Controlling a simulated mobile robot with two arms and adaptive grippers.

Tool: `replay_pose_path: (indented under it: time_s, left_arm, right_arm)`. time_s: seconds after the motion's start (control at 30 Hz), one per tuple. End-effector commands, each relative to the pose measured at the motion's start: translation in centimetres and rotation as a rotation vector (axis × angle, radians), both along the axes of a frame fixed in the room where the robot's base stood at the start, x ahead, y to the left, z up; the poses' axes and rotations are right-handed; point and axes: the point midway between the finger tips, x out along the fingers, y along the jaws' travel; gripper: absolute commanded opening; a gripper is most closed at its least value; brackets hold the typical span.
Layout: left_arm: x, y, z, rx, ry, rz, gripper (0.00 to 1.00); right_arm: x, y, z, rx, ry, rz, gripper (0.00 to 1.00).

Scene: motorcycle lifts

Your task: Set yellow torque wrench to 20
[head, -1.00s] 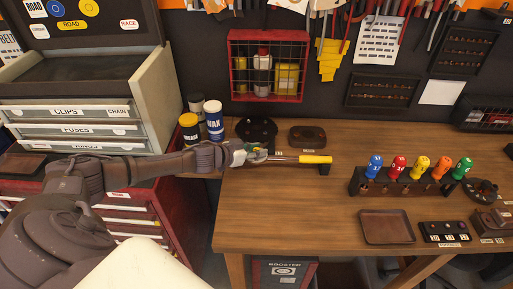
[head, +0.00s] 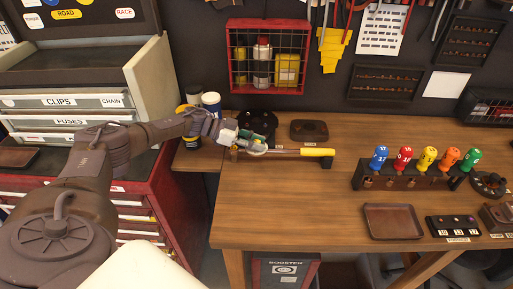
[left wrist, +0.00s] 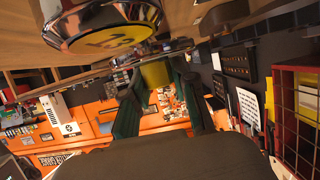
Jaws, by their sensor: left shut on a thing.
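The yellow torque wrench shows its yellow handle (head: 318,152) and a thin shaft, lying level across the left part of the bench, its handle end on a dark support. My left gripper (head: 252,146) is shut at the wrench's left end, hiding that end in the head view. In the left wrist view, the green-padded fingers (left wrist: 158,104) have a yellow part between them. A round chrome-rimmed dial with a yellow face (left wrist: 108,38) looms close above them. The set value cannot be read. My right gripper is not in view.
A rack (head: 408,180) holds several coloured handles on the right of the bench. A brown tray (head: 393,222) lies in front of it. The bench's front middle is clear.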

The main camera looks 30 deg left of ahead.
Motion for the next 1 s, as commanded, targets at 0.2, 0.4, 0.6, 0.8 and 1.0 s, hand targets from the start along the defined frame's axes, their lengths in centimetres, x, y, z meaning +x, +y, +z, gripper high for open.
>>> replay_pose_path:
  time_s: [0.2, 0.4, 0.6, 0.8, 1.0]
  left_arm:
    - [-0.03, -0.02, -0.04, 0.001, 0.002, -0.030, 0.00]
    - [-0.07, 0.00, 0.02, 0.002, 0.003, -0.032, 0.00]
    - [-0.07, 0.02, 0.01, 0.002, 0.002, -0.031, 0.33]
    - [-0.07, 0.02, 0.00, 0.001, 0.003, -0.031, 0.54]
    - [-0.09, 0.07, 0.01, 0.001, 0.003, -0.031, 0.54]
  right_arm:
    - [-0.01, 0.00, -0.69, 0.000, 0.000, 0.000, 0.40]
    - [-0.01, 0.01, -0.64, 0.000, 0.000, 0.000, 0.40]
    - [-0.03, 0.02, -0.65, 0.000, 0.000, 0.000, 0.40]
    - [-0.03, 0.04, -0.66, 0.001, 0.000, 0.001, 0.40]
    - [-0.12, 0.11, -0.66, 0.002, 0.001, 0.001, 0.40]
